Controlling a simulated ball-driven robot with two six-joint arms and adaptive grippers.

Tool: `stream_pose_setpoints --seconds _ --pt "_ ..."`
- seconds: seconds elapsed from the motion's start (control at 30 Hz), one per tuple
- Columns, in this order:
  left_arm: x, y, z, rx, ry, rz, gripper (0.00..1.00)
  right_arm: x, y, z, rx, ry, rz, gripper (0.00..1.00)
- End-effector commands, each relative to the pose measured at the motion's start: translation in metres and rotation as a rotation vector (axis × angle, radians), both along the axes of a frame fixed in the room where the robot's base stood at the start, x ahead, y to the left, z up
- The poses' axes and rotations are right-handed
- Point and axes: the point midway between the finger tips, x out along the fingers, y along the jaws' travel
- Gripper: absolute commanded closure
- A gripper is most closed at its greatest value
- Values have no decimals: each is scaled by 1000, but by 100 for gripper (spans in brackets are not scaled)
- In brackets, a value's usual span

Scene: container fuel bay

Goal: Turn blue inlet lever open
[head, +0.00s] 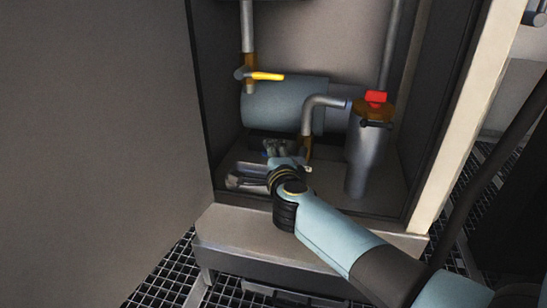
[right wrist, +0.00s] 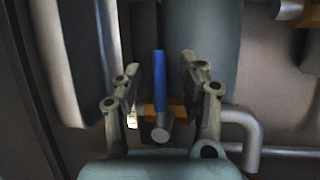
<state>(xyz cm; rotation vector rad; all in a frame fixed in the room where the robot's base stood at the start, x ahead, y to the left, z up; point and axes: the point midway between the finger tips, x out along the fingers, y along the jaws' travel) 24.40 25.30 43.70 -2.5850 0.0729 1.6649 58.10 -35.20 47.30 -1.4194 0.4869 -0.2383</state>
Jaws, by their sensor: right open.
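The blue inlet lever (right wrist: 159,80) stands upright in the right wrist view, between the two fingers of my right gripper (right wrist: 161,66). The fingers are open, with a gap on each side of the lever. The lever sits on a brass valve body (right wrist: 178,112) with a round grey end below it. In the head view my right gripper (head: 281,148) is low inside the cabinet, in front of the grey-blue cylinder; the lever is mostly hidden there. My left gripper is out of view.
A yellow lever (head: 266,76) is on the upper left pipe. A grey filter canister (head: 368,160) with a red cap (head: 375,97) stands to the right of my gripper. A bent pipe (head: 318,103) and the grey-blue cylinder (head: 275,105) are close behind. Cabinet walls enclose both sides.

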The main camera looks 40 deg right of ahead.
Motion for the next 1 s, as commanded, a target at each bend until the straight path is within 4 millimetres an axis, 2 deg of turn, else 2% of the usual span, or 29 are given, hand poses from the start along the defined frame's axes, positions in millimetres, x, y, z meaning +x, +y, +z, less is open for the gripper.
stream_pose_setpoints --seconds 0.13,0.4,0.47,1.0 --pt "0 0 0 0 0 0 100 0 0 0 0 0 0 59" --pt "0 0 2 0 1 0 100 0 0 0 0 0 0 94" --pt "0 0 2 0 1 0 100 0 0 0 0 0 0 100" --pt "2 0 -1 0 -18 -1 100 -1 0 1 12 -15 0 100"
